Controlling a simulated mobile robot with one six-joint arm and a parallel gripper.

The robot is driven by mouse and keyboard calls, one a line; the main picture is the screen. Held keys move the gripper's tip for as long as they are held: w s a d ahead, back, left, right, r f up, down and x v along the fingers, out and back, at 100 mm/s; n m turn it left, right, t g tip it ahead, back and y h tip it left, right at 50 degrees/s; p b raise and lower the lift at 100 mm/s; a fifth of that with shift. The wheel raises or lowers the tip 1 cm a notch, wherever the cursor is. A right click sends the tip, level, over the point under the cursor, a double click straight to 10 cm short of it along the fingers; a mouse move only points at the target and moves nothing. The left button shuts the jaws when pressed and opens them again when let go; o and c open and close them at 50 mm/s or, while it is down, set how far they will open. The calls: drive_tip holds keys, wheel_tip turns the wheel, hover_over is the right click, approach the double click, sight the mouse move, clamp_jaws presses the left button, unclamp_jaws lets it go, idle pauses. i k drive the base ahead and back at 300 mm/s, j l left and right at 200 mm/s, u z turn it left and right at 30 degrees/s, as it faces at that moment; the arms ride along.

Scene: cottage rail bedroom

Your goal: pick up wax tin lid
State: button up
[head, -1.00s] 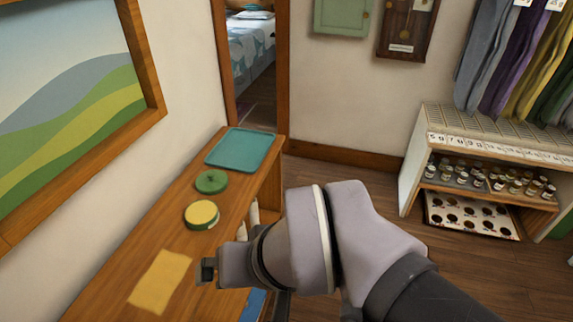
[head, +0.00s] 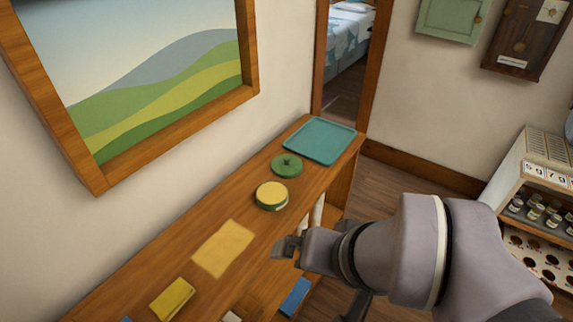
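The wax tin lid appears to be the round green lid with a small knob (head: 287,166), lying flat on the wooden shelf top (head: 190,251). In front of it stands a round green tin with a yellow top face (head: 271,196), apart from the lid. My gripper (head: 287,249) is at the front edge of the shelf, nearer the camera than the tin and lid, and touches neither. Its fingers are small and dark here, and their gap is not clear. I see nothing held in it.
A teal tray (head: 320,140) lies behind the lid. A flat yellow cloth (head: 224,248) and a yellow block-like item (head: 172,299) lie nearer. A blue item (head: 295,297) is below the front edge. The wall with a framed picture (head: 250,60) borders the shelf's left.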

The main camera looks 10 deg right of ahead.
sight(285, 166)
drive_tip(key=i+l+u, duration=0.25)
drive_tip(key=i+u, duration=0.15)
drive_tip(key=i+l+u, duration=0.4)
drive_tip(key=k+j, duration=0.05)
drive_tip(key=j, duration=0.05)
